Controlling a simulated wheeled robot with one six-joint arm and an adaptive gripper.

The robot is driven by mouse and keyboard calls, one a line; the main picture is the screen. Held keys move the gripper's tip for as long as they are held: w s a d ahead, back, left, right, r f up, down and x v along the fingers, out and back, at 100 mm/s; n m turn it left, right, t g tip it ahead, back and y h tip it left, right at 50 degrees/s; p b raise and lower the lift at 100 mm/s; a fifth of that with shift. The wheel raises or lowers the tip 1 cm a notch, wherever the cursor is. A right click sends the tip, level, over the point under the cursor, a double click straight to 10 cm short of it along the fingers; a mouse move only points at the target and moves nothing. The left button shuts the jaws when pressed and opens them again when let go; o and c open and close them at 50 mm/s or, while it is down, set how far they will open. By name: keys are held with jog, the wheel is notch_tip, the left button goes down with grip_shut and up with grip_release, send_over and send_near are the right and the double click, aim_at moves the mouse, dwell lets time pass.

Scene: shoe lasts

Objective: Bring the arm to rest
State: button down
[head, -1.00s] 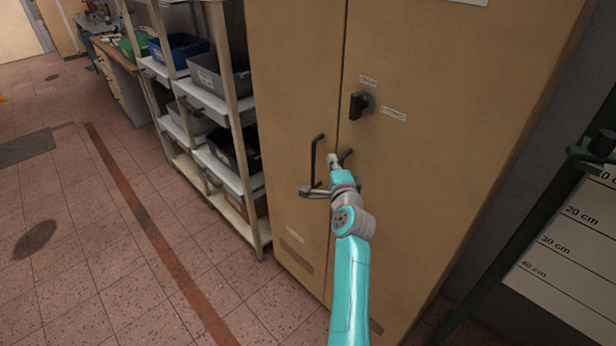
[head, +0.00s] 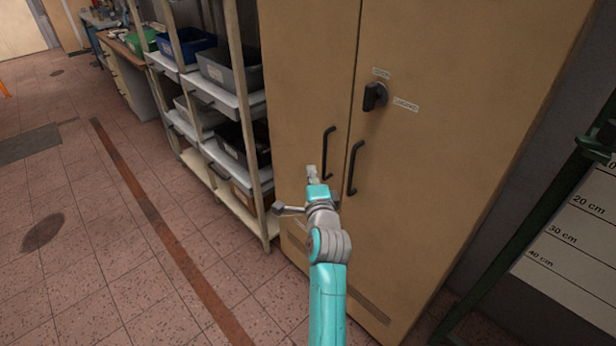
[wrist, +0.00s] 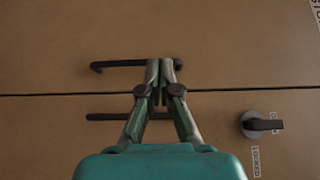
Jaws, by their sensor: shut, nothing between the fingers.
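My teal arm (head: 328,300) reaches up from the bottom of the head view. My gripper (head: 312,168) is in front of a closed tan cabinet (head: 450,130), by the lower part of its left black handle (head: 328,153). In the wrist view my gripper (wrist: 165,64) has its two fingers together and nothing between them. The fingertips overlap the far handle (wrist: 110,65) in that view. I cannot tell whether they touch it. The right handle (head: 354,168) is clear of the gripper in the head view.
A black turning knob (head: 375,96) with labels sits on the right door. A shelf rack (head: 262,190) with bins stands left of the cabinet. A measuring board (head: 580,235) and a green post are at the right. The tiled floor (head: 90,250) at the left is open.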

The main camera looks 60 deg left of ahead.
jog(key=shift+s+d, duration=0.15)
jog(key=shift+s, duration=0.45)
